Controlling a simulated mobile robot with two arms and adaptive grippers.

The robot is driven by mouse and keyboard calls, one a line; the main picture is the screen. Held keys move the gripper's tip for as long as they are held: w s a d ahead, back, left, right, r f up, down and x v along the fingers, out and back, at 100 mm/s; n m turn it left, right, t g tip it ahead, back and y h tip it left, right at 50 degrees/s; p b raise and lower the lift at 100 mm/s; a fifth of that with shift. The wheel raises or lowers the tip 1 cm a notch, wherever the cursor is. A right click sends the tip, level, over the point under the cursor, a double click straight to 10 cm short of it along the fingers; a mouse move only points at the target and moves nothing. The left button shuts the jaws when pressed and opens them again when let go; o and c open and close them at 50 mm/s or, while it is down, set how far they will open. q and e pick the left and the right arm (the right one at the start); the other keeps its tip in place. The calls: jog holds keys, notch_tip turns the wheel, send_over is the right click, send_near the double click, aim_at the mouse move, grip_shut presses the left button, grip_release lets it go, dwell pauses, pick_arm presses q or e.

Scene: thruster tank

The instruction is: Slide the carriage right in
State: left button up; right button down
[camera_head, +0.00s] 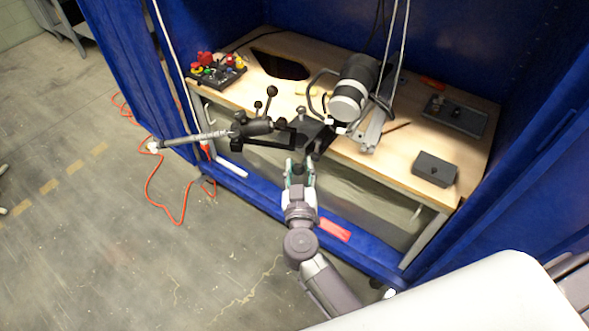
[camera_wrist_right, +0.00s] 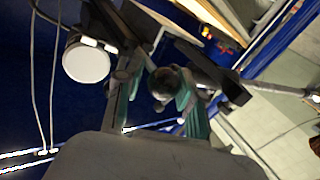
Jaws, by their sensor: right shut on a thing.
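The carriage seems to be the dark bracket (camera_head: 314,134) at the bench's front edge, beside a metal rail (camera_head: 376,124). A black cylinder with a pale band and pale end (camera_head: 352,88) sits above the rail; its white round end also shows in the wrist view (camera_wrist_right: 86,62). My right gripper (camera_head: 300,166) reaches up to the bracket's near end. In the wrist view its teal fingers (camera_wrist_right: 160,105) are shut on a dark round knob (camera_wrist_right: 166,82), partly hidden by the fingers. How the knob joins the carriage is unclear. My left gripper is not in view.
A black jointed arm with a grey tube (camera_head: 205,136) juts out left of my right gripper. The wooden bench (camera_head: 410,150) holds a button box (camera_head: 215,70), a grey tray (camera_head: 455,117) and a dark box (camera_head: 434,168). Blue curtains (camera_head: 130,60) flank it. An orange cord lies on the floor.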

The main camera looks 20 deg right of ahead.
aim_at(336, 124)
jog(key=w+d+p, duration=0.1)
jog(key=d, duration=0.1)
jog(key=w+d+p, duration=0.1)
jog(key=w+d, duration=0.1)
jog(key=w+d+r+p, duration=0.1)
jog(key=w+d, duration=0.1)
jog(key=shift+w+d, duration=0.1)
jog(key=shift+d, duration=0.05)
jog(key=w+d, duration=0.4)
jog(key=d, duration=0.1)
jog(key=w+d+p, duration=0.1)
jog(key=w+d, duration=0.1)
jog(key=d, duration=0.1)
jog(key=shift+w+d+f, duration=0.2)
jog(key=shift+w+f, duration=0.15)
jog(key=shift+f, duration=0.05)
jog(key=shift+w+d, duration=0.15)
jog(key=shift+d, duration=0.05)
jog(key=shift+d+r, duration=0.1)
